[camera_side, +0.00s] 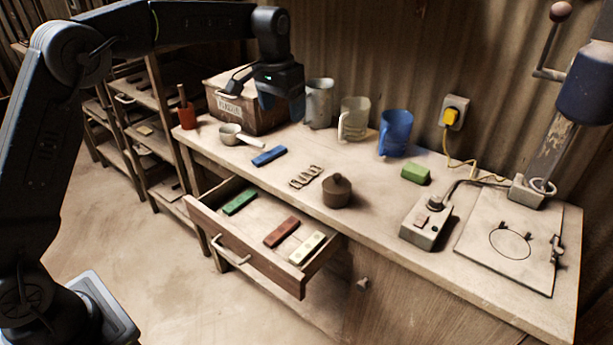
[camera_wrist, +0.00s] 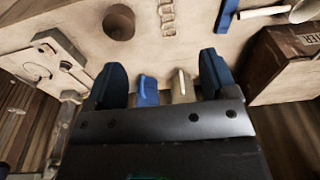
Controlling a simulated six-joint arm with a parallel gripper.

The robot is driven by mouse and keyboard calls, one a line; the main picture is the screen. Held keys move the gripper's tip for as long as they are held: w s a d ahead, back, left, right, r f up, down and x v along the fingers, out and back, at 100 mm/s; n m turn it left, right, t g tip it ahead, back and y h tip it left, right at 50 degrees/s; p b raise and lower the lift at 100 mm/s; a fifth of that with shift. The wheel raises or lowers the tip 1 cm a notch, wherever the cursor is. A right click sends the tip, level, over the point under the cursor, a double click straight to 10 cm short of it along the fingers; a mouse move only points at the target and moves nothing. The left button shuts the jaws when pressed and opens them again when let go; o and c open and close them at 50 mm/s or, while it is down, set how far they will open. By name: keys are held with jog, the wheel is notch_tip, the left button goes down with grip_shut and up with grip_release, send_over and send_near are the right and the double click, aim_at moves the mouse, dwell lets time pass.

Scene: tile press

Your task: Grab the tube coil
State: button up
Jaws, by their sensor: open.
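My gripper (camera_side: 256,92) hangs above the back of the bench, in front of the box and grey mug. In the wrist view my gripper (camera_wrist: 163,82) has its two fingers wide apart with nothing held; mug handles show beyond the gap.
A labelled box (camera_side: 242,107), grey mug (camera_side: 319,104), beige mug (camera_side: 355,117) and blue mug (camera_side: 396,133) line the back. The blue bar (camera_side: 269,156) and brown pot (camera_side: 337,191) flank the strip. An open drawer (camera_side: 245,258) juts out in front. A press (camera_side: 510,247) stands right.

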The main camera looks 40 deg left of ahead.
jog(key=g, duration=0.1)
send_over(299, 179)
notch_tip(299, 179, down, 10)
jog(key=r, duration=0.1)
notch_tip(299, 179, down, 14)
jog(key=shift+f, duration=0.25)
jog(key=c, duration=1)
jog(key=shift+r, duration=0.15)
